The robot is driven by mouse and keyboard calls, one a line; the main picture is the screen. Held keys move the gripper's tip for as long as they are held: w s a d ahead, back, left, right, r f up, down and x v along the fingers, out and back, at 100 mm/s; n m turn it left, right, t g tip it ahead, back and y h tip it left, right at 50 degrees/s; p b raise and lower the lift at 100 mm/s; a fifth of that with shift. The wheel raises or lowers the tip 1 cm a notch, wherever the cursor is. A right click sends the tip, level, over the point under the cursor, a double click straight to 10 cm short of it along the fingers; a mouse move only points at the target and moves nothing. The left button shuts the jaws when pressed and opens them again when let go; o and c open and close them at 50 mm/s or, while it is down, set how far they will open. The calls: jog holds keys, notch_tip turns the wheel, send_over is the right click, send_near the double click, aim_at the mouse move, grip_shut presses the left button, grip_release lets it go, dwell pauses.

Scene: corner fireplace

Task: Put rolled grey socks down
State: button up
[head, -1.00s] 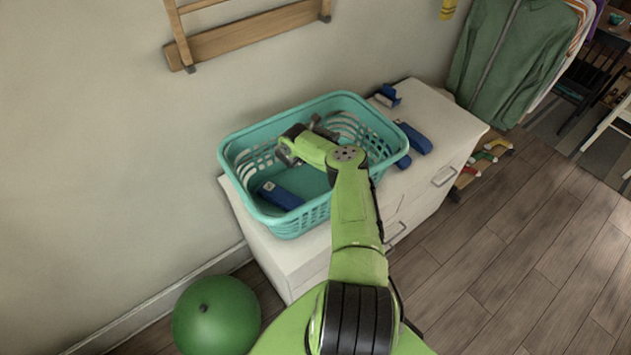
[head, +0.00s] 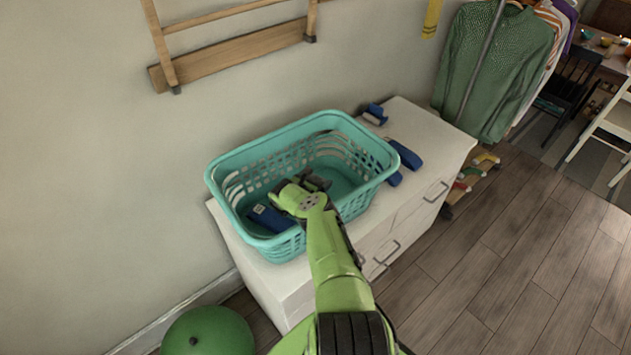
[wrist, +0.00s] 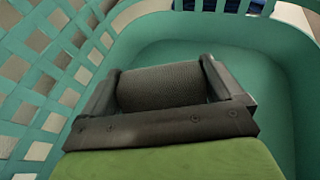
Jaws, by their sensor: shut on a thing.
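The rolled grey socks (wrist: 163,87) are a dark grey ribbed roll between the two fingers of my gripper (wrist: 165,88) in the wrist view. My gripper (head: 312,182) is shut on them and is down inside the teal laundry basket (head: 225,168). The basket's floor and slotted wall (wrist: 45,85) show around the socks in the wrist view. In the head view the socks are mostly hidden by my gripper. I cannot tell whether they touch the basket floor.
A dark blue item (head: 268,217) lies in the basket at the left. The basket stands on a white dresser (head: 420,160). Several blue items (head: 405,154) lie on the dresser to its right. A green ball (head: 208,333) is on the floor. A green garment (head: 490,70) hangs at the right.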

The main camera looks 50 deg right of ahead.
jog(key=shift+f+b, duration=0.3)
jog(key=shift+f, duration=0.3)
jog(key=o, duration=0.7)
jog(key=shift+r, duration=0.35)
jog(key=p+v, duration=0.4)
jog(key=v, duration=0.3)
jog(key=shift+a+r, duration=0.3)
jog(key=shift+r, duration=0.05)
jog(key=shift+s, duration=0.1)
